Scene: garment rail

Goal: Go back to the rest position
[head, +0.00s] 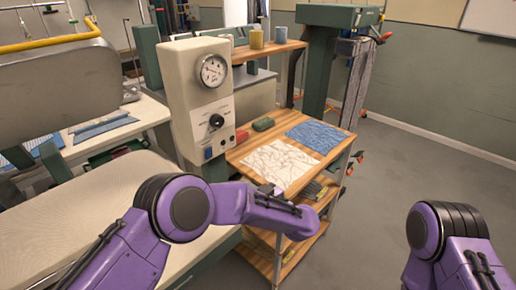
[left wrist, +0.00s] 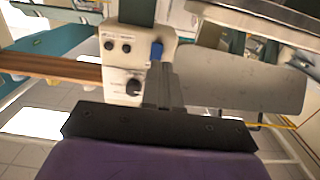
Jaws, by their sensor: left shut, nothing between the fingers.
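My left arm, purple with black joints, comes in from the lower left in the head view and bends across the front of the wooden cart (head: 238,153). My left gripper (left wrist: 164,88) shows in the left wrist view as dark fingers closed together with nothing between them. Behind the fingers are the cream control box (left wrist: 125,65) and the grey press head (left wrist: 245,80). In the head view the left fingers cannot be made out. Only the upper part of my right arm shows at the lower right; its gripper is out of view.
The cream control box (head: 208,95) with a dial stands beside the padded press bed (head: 85,205). A white patterned cloth (head: 278,163) and a blue cloth (head: 317,136) lie on the cart. A green post stand (head: 320,60) is behind. Grey floor is clear at the right.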

